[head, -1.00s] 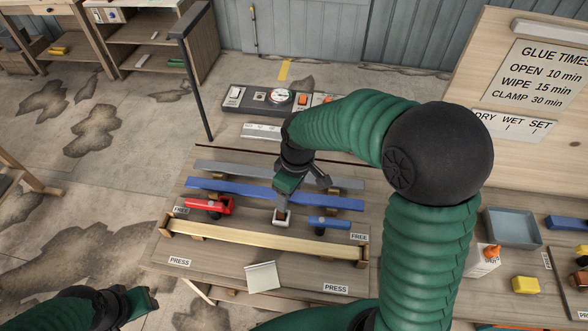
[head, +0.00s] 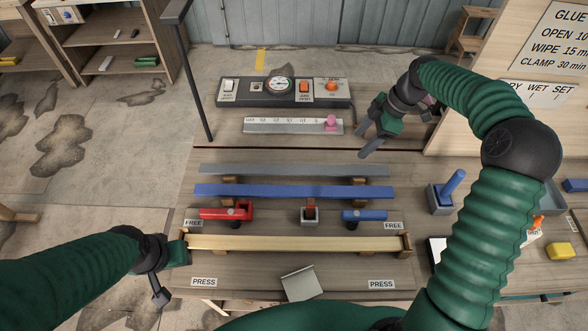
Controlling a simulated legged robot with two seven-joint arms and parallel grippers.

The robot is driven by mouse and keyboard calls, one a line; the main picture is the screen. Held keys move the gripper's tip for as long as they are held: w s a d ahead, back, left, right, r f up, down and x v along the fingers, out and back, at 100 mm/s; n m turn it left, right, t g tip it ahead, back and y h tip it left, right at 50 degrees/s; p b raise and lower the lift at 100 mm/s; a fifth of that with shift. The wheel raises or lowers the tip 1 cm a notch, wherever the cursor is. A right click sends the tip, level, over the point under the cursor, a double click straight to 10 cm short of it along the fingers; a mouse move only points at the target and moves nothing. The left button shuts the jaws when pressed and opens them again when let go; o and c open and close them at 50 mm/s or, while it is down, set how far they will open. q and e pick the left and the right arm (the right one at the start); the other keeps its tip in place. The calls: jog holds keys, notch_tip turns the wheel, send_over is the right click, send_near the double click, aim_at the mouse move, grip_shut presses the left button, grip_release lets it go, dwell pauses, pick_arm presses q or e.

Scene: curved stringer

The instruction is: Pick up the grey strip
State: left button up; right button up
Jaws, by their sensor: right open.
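The grey strip (head: 290,170) lies level across the bench, behind a blue strip (head: 275,191). Small wooden blocks show beneath the strips. My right gripper (head: 367,133) is open and empty, above the bench behind and to the right of the grey strip's right end, apart from it. My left gripper (head: 172,275) is at the left end of the pale wooden strip (head: 290,243), well in front of the grey strip. Its fingers are only partly clear, and I cannot tell whether it touches the wooden strip.
A red clamp (head: 225,212), a blue clamp (head: 364,216) and a small red-topped block (head: 310,211) stand in front of the blue strip. A ruler with a pink knob (head: 331,122) and a control panel (head: 280,91) lie behind. A blue-handled cup (head: 441,199) stands right.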

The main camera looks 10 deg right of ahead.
send_near(338, 169)
jog(key=shift+w+f, duration=0.2)
jog(key=shift+f, duration=0.9)
jog(key=a+f, duration=0.1)
jog(key=f, duration=0.1)
jog(key=a+f+p, duration=0.1)
jog(key=a+f, duration=0.1)
jog(key=shift+p, duration=0.3)
jog(key=shift+w+f, duration=0.1)
jog(key=shift+f, duration=0.3)
jog(key=shift+w+f, duration=0.1)
jog(key=shift+f, duration=0.05)
jog(key=shift+d, duration=0.45)
jog(key=c, duration=0.4)
jog(key=shift+a, duration=0.1)
jog(key=c, duration=0.5)
pick_arm(q)
jog(key=shift+w+d+r, duration=0.1)
jog(key=shift+d+r, duration=0.25)
jog(key=shift+r, duration=0.45)
pick_arm(e)
jog(key=shift+a, duration=0.2)
grip_shut()
